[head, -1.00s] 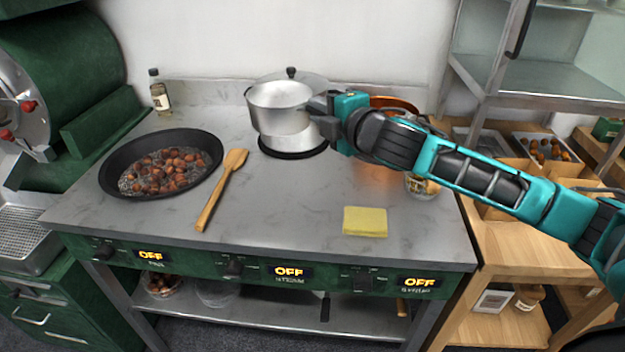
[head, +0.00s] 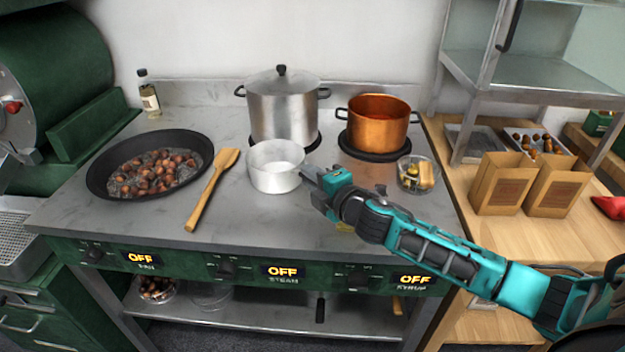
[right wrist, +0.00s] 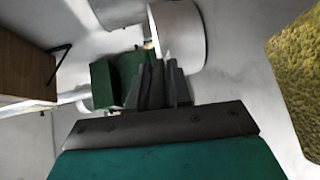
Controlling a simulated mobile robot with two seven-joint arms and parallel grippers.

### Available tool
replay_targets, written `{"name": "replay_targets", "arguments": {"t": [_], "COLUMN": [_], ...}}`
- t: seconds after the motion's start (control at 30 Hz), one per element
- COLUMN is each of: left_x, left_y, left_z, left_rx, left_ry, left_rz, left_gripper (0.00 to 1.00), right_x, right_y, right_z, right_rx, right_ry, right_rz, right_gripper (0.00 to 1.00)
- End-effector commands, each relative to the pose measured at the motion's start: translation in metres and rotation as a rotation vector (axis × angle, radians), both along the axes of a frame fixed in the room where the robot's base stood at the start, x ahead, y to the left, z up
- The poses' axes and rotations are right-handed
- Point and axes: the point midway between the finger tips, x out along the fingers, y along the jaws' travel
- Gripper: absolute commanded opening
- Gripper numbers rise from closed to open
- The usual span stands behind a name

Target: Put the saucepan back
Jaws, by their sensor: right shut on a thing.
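The small silver saucepan (head: 274,168) is upright at the middle of the steel worktop, in front of the tall lidded pot. I cannot tell whether its base touches the worktop. My right gripper (head: 312,177) is at its right side, shut on its handle, which the fingers mostly hide. In the right wrist view the pale saucepan (right wrist: 180,36) shows just beyond the shut fingers (right wrist: 158,75). My left gripper is not in view.
A tall lidded steel pot (head: 283,110) and a copper pot (head: 378,124) stand on the back burners. A black pan of chestnuts (head: 105,182) and a wooden spatula (head: 210,190) lie left. A glass bowl (head: 417,175) is right. A yellow sponge (right wrist: 303,80) is partly hidden by my arm.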

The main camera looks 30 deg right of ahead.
Motion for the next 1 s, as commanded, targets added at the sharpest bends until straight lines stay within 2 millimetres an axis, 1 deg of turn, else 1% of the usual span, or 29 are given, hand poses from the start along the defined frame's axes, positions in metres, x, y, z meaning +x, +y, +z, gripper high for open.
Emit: {"name": "replay_targets", "arguments": {"t": [0.03, 0.17, 0.3, 0.33, 0.6, 0.8, 0.9, 1.0], "left_x": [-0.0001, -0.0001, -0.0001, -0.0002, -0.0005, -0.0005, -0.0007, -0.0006], "left_y": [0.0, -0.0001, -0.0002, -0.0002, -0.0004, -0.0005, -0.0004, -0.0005], "left_z": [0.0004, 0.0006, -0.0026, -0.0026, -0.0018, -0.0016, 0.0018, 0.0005], "left_rx": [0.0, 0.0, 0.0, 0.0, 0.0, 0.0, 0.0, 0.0], "left_ry": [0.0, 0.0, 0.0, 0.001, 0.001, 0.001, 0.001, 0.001], "left_rz": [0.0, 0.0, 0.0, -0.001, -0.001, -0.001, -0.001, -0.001], "left_gripper": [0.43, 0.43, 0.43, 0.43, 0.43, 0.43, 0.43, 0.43], "right_x": [0.0006, 0.0006, 0.0005, 0.0001, 0.0, 0.0001, 0.0001, -0.0084], "right_y": [-0.0001, -0.0001, -0.0001, -0.0002, -0.0002, -0.0002, -0.0002, -0.0007], "right_z": [0.0026, 0.0031, -0.0012, -0.0029, -0.002, -0.0015, 0.0032, 0.0011], "right_rx": [0.001, 0.001, 0.0, 0.0, 0.0, 0.0, 0.0, 0.0], "right_ry": [-0.005, -0.005, -0.004, 0.0, 0.0, 0.0, -0.001, 0.002], "right_rz": [0.001, 0.001, 0.0, 0.0, 0.0, 0.0, 0.0, 0.001], "right_gripper": [0.0, 0.0, 0.0, 0.19, 0.44, 0.44, 0.44, 0.44]}}
